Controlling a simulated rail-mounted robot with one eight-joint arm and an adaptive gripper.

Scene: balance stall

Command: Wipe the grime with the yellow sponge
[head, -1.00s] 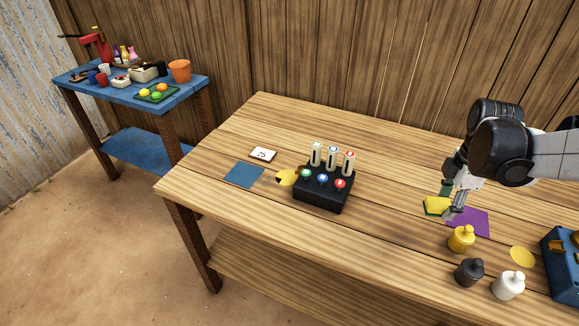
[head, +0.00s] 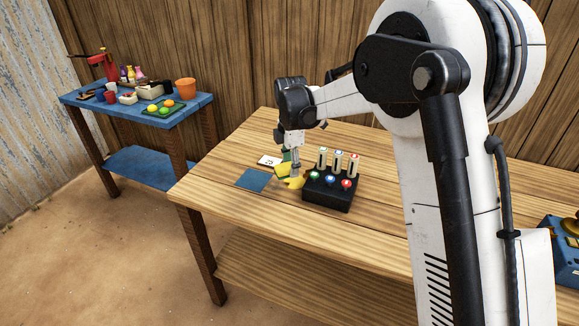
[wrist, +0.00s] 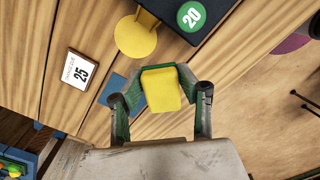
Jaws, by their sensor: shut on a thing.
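My gripper (head: 290,165) is shut on the yellow sponge (wrist: 162,88), which sits between its green fingers in the wrist view. In the head view the sponge (head: 282,170) shows partly behind the fingers, low over the far left part of the wooden table, between the blue square (head: 252,179) and the black box. I cannot tell whether the sponge touches the table. A flat yellow disc (wrist: 135,36) lies beside the box, just beyond the sponge in the wrist view. I cannot pick out the grime for certain.
The black box (head: 328,194) with coloured buttons and upright tubes stands close right of my gripper. A white card (wrist: 78,70) marked 25 lies to the left. My arm hides the table's right part. A blue side table (head: 195,103) holds several items.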

